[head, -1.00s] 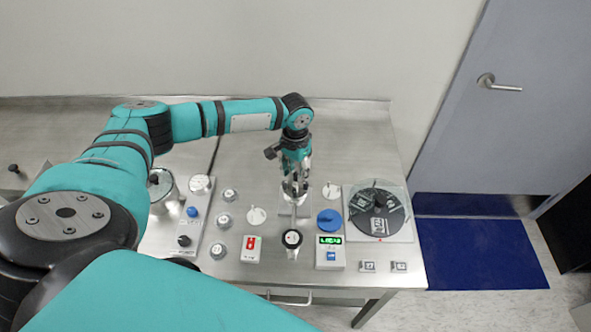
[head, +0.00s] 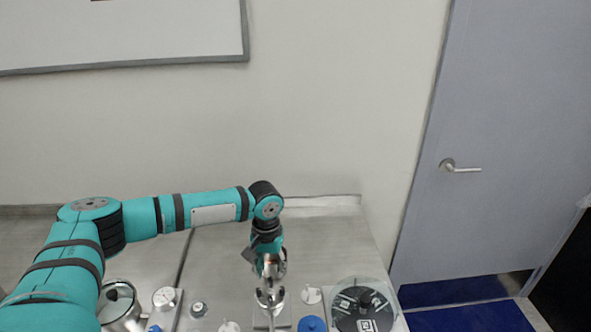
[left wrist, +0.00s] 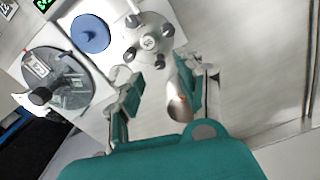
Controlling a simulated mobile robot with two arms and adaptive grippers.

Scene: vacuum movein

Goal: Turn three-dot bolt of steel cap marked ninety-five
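A round steel cap (left wrist: 149,40) with several dark bolts around its rim lies just beyond my left fingertips in the left wrist view. A small mark sits at its centre, but I cannot read it or the dots on the bolts. My right gripper is not in view.
Near the cap are a blue disc (left wrist: 90,33) and a clear-covered black dial (head: 362,310). Behind the arm the bench top (head: 320,230) is clear, up to the wall.

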